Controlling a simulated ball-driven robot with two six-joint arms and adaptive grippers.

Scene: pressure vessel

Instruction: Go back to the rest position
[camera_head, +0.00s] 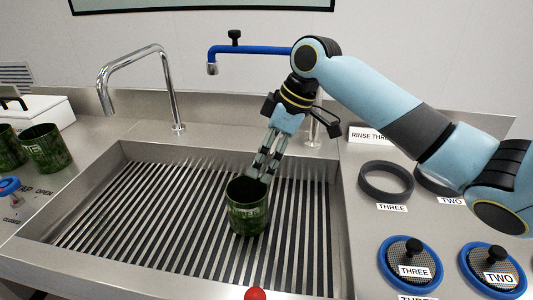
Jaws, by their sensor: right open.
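My right gripper (262,176) hangs down from the right arm over the sink, with its fingers at the rim of a dark green cup (248,212). The gripper is open. The cup stands upright on the slatted grate of the sink (120,215). Whether a finger touches the cup, I cannot tell. My left gripper is not in view.
A chrome faucet (168,90) and a blue faucet (250,50) stand behind the sink. More green cups (48,150) are at the left. Black rings (386,182) and blue-rimmed mesh lids (411,262) lie on the right counter. A red knob (254,294) shows at the front edge.

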